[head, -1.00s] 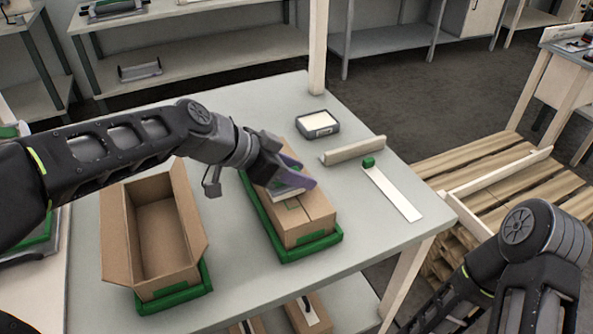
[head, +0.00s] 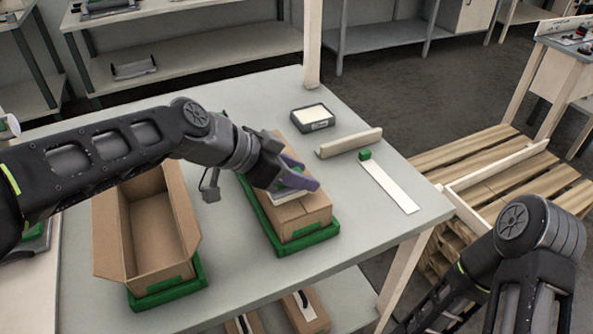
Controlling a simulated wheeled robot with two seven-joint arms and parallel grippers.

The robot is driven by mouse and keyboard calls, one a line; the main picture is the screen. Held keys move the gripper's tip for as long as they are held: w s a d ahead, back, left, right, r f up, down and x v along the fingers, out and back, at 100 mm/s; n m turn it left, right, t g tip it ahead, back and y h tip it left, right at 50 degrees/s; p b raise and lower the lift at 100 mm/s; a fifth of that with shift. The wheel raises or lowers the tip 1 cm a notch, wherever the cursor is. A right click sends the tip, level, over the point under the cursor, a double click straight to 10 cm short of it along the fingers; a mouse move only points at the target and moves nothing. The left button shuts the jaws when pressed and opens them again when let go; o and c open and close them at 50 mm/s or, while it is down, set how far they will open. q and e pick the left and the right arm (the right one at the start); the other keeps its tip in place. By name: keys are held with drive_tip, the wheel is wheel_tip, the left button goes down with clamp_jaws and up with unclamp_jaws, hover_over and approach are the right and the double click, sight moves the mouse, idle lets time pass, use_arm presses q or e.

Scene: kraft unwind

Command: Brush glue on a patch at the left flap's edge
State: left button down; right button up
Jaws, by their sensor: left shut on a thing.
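A closed brown carton (head: 308,214) stands on a green tray (head: 310,239) in the middle of the table, its top flaps folded down with a seam between them. My left gripper (head: 301,178), with purple fingertips, is over the carton's top, shut on a small green-and-pale tool (head: 291,181). The gripper hides much of the tool and part of the flaps. I cannot tell whether the tool touches the carton. A dark dish (head: 312,119) with a pale filling stands behind the carton. My right gripper is not in view; only its arm shows at lower right.
An open, empty carton (head: 187,218) stands on a green tray (head: 170,297) to the left. A beige bar (head: 348,143) and a white strip (head: 391,187) with a green block (head: 365,154) lie to the right. Bare tabletop (head: 367,225) lies right of the closed carton.

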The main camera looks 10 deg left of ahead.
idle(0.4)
use_arm(q)
drive_tip(key=shift+w+a+f+b, duration=0.1)
drive_tip(key=shift+w+a+b, duration=0.2)
drive_tip(key=shift+w, duration=0.3)
drive_tip(key=shift+a, duration=0.1)
drive_tip(key=shift+w+a, duration=0.45)
drive_tip(key=shift+w, duration=0.25)
drive_tip(key=shift+w+a+b, duration=0.25)
drive_tip(key=shift+w+b, duration=0.15)
drive_tip(key=shift+w, duration=0.1)
drive_tip(key=shift+w+a, duration=0.1)
drive_tip(key=shift+w, duration=0.05)
